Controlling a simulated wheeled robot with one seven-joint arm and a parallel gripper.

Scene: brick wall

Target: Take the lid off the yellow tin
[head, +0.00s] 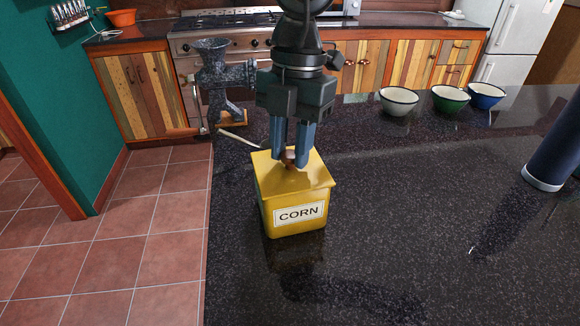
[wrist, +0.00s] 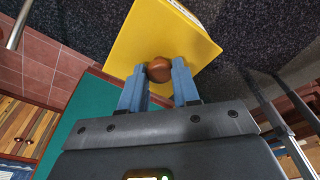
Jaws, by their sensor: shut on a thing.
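The yellow tin (head: 280,219) labelled CORN stands upright on the dark speckled counter, near its left edge. Its flat yellow lid (head: 314,173) sits on top and has a round brown knob (head: 289,156). My gripper (head: 290,158) comes down from above and is shut on the knob, one blue finger on each side. In the wrist view the knob (wrist: 158,70) lies between the fingertips, with the yellow lid (wrist: 150,38) behind it. I see no clear gap between lid and tin.
A dark speckled grinder (head: 215,80) stands behind the tin to the left. White (head: 398,103), green (head: 449,100) and blue (head: 486,97) bowls stand at the back right. A dark blue cylinder (head: 556,155) is at the right edge. The counter (head: 420,230) right of the tin is clear.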

